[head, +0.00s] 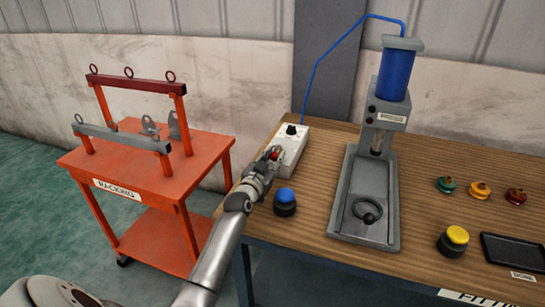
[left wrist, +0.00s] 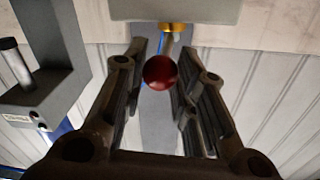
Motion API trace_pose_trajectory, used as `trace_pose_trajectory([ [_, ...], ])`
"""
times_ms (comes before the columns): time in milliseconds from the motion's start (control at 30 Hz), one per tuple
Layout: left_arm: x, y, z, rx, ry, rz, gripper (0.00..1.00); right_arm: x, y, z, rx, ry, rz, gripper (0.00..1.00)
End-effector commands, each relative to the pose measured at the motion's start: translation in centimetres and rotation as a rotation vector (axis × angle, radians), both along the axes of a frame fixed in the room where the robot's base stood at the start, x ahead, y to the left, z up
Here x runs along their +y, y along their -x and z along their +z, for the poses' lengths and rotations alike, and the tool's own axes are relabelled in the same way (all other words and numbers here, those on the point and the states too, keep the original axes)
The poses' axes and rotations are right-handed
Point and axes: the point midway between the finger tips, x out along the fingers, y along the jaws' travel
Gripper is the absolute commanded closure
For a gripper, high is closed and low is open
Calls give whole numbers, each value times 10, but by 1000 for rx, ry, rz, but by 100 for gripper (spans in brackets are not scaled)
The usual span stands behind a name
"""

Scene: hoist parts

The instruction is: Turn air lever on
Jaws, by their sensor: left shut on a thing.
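The air lever has a red ball knob (left wrist: 160,72) on a short brass stem below a pale box in the left wrist view. In the head view, the off-white valve box (head: 292,143) stands at the bench's back left corner, with a black dial on top; a bit of the red knob (head: 276,155) shows at its front. My left gripper (head: 273,154) reaches the box's front from the left. Its fingers (left wrist: 160,80) lie on both sides of the red knob and are shut on it. My right gripper is not in view.
A blue button (head: 285,196) stands close below my left gripper. A press with a blue cylinder (head: 396,72) stands right of the box, linked by a blue hose. A yellow button (head: 456,236) and several coloured parts lie farther right. An orange racking cart (head: 185,150) stands left.

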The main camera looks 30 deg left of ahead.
Motion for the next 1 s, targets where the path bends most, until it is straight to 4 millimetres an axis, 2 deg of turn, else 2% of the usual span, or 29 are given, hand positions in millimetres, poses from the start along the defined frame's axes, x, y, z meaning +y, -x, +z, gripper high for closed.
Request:
trace_pose_trajectory([
  [100, 1, 0, 2, -4, -2, 1, 100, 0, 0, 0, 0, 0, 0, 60],
  [133, 1, 0, 2, -4, -2, 1, 70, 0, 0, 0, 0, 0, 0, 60],
  [300, 0, 0, 1, -3, -2, 0, 51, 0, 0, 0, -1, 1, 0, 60],
  [567, 0, 0, 1, -2, 0, -1, 51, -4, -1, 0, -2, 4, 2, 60],
  [733, -2, 7, -1, 0, 1, -2, 51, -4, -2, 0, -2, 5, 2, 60],
  [867, -5, 22, -1, 1, -1, -2, 51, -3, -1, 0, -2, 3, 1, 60],
  [1000, -8, 46, -1, 0, 0, -1, 51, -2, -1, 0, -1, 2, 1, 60],
])
